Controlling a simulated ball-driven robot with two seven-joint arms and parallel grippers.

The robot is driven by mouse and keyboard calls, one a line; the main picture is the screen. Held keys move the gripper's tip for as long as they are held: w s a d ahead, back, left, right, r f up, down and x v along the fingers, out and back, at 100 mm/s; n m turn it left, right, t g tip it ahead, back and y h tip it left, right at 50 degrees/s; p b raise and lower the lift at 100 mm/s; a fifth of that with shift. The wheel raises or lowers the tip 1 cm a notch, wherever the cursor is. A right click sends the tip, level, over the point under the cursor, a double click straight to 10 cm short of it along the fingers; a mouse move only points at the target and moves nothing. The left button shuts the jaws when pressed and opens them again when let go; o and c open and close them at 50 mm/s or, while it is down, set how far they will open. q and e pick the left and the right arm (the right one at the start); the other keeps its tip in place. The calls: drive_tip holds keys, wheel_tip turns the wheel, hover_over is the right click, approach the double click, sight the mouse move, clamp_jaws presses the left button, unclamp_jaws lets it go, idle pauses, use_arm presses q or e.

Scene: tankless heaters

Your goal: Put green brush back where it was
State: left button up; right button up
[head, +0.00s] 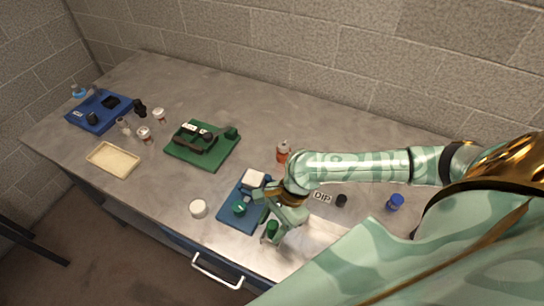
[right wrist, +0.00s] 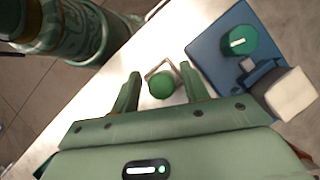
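A small green-topped piece (head: 271,229), which I take to be the green brush, stands near the table's front edge beside the blue tray (head: 229,216). In the right wrist view its round green top (right wrist: 161,86) shows between the fingers, with a pale square outline around it. My right gripper (head: 268,213) is open, with a visible gap on both sides of the green top in the wrist view (right wrist: 160,80). The blue tray (right wrist: 207,50) holds a green knob (head: 239,208) and a white block (head: 254,179). My left gripper is not in view.
A green tray (head: 178,155) with dark items stands mid-table. A second blue tray (head: 99,122), small jars and a cream tray (head: 113,160) are at left. A white round lid (head: 198,208) lies near the front edge. A blue cap (head: 395,202) is at right. The back middle is clear.

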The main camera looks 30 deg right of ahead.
drive_tip(key=shift+r, duration=0.1)
drive_tip(key=p+v, duration=0.2)
drive_tip(key=v, duration=1)
drive_tip(key=shift+p, duration=0.3)
idle(1.6)
